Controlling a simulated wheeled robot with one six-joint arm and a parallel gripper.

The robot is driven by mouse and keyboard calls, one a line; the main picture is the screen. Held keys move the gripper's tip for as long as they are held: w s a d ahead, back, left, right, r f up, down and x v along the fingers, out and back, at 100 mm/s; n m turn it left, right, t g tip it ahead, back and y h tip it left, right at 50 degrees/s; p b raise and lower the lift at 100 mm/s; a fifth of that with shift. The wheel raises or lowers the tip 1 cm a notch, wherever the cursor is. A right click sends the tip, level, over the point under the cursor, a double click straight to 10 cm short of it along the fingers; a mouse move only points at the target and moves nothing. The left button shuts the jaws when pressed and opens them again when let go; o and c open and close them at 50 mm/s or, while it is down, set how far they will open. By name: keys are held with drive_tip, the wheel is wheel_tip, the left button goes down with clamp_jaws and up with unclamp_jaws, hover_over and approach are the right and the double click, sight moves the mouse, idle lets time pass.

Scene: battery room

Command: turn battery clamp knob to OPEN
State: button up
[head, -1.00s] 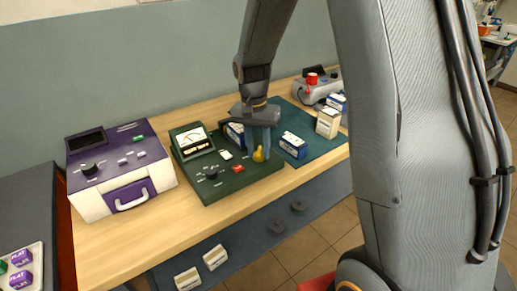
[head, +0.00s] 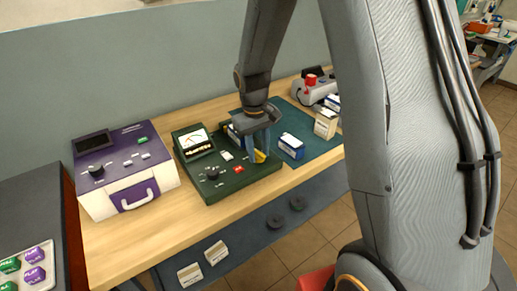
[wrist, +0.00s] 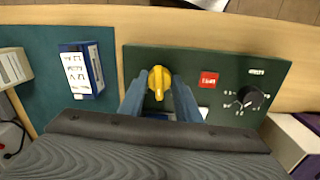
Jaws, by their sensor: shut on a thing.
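The battery clamp knob is yellow (head: 260,156) and sits at the right end of the dark green tester (head: 232,184). My gripper (head: 259,153) reaches down from above with its fingers on both sides of the knob. In the wrist view the yellow knob (wrist: 159,80) lies between the two grey-blue fingers of my gripper (wrist: 160,90), shut on it. Its pointed end faces the bottom of the wrist picture. The tester panel (wrist: 225,68) also carries a red button (wrist: 208,79) and a black dial (wrist: 250,96). I cannot read any marks around the yellow knob.
A blue and white box (head: 291,146) stands on the teal mat (head: 318,153) right of the tester. A purple and white case (head: 105,206) stands to its left. An analog meter (head: 194,141) rises at the tester's back. Beige boxes lie on the shelf below.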

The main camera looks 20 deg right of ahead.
sight(258, 153)
drive_tip(key=n+p, duration=0.1)
drive_tip(key=n, duration=0.3)
drive_tip(key=shift+d+r+n, duration=0.1)
drive_tip(key=shift+r+n, duration=0.05)
drive_tip(key=shift+n, duration=0.15)
drive_tip(key=shift+n+p, duration=0.75)
drive_tip(key=shift+n, duration=0.75)
drive_tip(key=o, duration=0.8)
drive_tip(key=shift+s+r+b, duration=0.2)
drive_tip(key=shift+r+b, duration=0.85)
drive_tip(key=shift+r, duration=2.75)
drive_tip(key=s+m, duration=0.3)
drive_tip(key=s, duration=0.2)
drive_tip(key=s+f+m+b, duration=0.1)
drive_tip(key=s+m, duration=0.2)
drive_tip(key=s, duration=0.3)
drive_tip(key=s+f+m+t+b, duration=0.1)
drive_tip(key=s+m, duration=0.3)
drive_tip(key=s, duration=0.2)
drive_tip(key=shift+d+f+y, duration=0.1)
drive_tip(key=shift+y, duration=0.3)
